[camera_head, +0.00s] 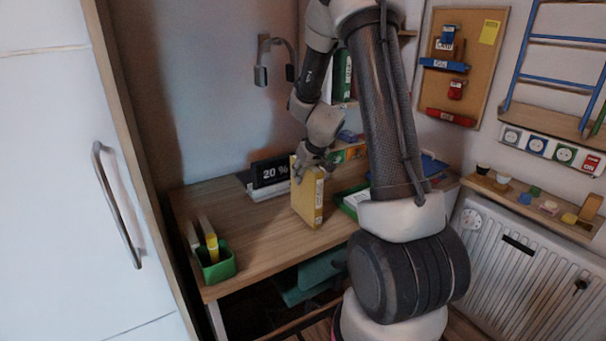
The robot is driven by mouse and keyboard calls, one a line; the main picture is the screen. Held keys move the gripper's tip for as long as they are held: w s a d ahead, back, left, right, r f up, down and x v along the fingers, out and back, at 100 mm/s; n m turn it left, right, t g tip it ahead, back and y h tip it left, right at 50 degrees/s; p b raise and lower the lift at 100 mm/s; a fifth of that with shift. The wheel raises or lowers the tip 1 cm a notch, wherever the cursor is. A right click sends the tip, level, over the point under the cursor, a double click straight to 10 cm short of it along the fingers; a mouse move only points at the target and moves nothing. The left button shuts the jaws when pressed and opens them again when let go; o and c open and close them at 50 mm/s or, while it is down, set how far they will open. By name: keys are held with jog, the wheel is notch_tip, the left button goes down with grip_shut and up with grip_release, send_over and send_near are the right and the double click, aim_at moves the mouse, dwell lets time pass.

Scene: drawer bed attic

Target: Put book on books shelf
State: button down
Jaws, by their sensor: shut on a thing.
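A yellow book (307,200) stands upright over the wooden desk, near its middle. My gripper (309,166) is shut on the top of the book. I cannot tell whether the book's bottom edge touches the desk or is just above it. A shelf with books (342,76), one with a green spine, shows on the wall behind my arm. My arm hides most of that shelf.
The desk (258,232) also carries a black display reading 20 % (270,172) and a green pen holder (215,262). A green-edged box (352,200) lies right of the book. A white cabinet (60,180) stands left; a radiator (510,270) stands right.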

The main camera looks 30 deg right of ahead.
aim_at(313, 168)
jog(key=shift+f, duration=0.1)
jog(key=c, duration=1.1)
grip_release()
jog(key=v, duration=1.2)
jog(key=s+a+r, duration=0.3)
jog(key=s+r, duration=0.2)
jog(key=s, duration=0.2)
jog(key=s+a+r, duration=0.4)
jog(key=s+r, duration=0.1)
jog(key=s, duration=0.2)
jog(key=shift+g, duration=0.9)
jog(key=s, duration=0.8)
jog(key=s+r, duration=0.1)
jog(key=s, duration=0.3)
jog(key=shift+s+a+r, duration=0.1)
jog(key=shift+s+a, duration=0.1)
jog(key=shift+s, duration=0.15)
